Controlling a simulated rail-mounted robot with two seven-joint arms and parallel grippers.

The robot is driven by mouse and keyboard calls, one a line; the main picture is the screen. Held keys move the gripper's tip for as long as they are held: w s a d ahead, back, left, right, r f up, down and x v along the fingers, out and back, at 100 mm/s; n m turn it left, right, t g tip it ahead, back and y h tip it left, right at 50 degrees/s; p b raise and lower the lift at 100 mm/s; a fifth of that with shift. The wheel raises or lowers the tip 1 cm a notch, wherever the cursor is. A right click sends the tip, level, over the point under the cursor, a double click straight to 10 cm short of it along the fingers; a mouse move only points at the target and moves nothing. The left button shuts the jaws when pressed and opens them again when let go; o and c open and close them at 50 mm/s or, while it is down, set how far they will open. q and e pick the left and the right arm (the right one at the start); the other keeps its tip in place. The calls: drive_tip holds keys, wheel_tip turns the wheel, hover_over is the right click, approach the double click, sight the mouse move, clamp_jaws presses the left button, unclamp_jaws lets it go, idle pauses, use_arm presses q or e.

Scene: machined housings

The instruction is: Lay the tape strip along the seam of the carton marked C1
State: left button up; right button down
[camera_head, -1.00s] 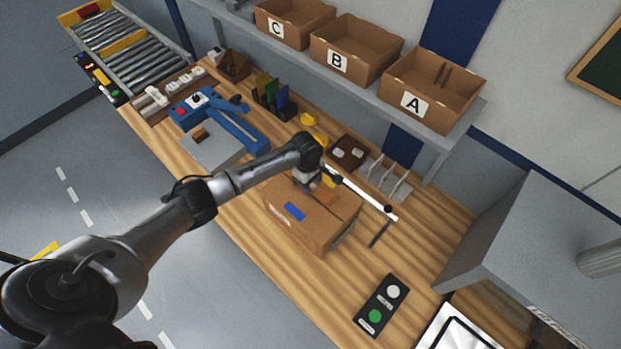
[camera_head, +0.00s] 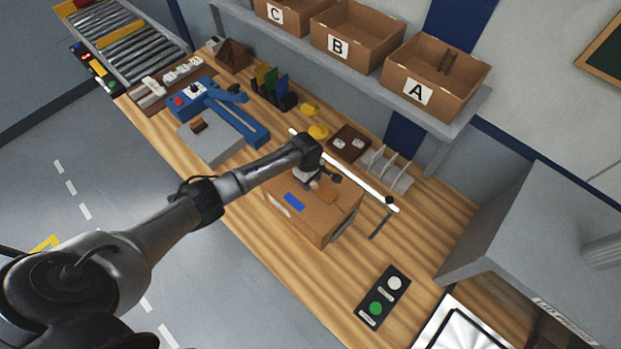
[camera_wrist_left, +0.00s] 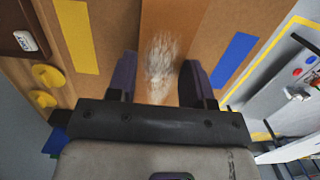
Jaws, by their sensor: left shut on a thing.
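A closed brown carton (camera_head: 318,222) stands on the wooden bench, with a blue strip (camera_head: 294,201) on its top. A white label (camera_head: 279,205) on its side is too small to read. My left gripper (camera_head: 312,183) is low over the carton's top. A pale, rough-looking patch shows on the strip. The blue strip also shows there, with a yellow strip (camera_wrist_left: 76,38) opposite. My right gripper is not in view.
A white bar (camera_head: 365,182) with a dark stand runs close behind the carton. A button panel (camera_head: 383,296) lies to the right. A blue-and-grey device (camera_head: 215,137) sits to the left. Boxes marked A (camera_head: 440,80), B and C are on the shelf above. Bench front of the carton is bare.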

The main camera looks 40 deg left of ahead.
use_arm(q)
drive_tip(key=o, duration=1)
drive_tip(key=shift+c, duration=0.2)
drive_tip(key=shift+r, duration=0.1)
wheel_tip(320, 180, up, 14)
drive_tip(key=a+b, duration=0.1)
drive_tip(key=shift+a+f, duration=0.25)
idle(0.3)
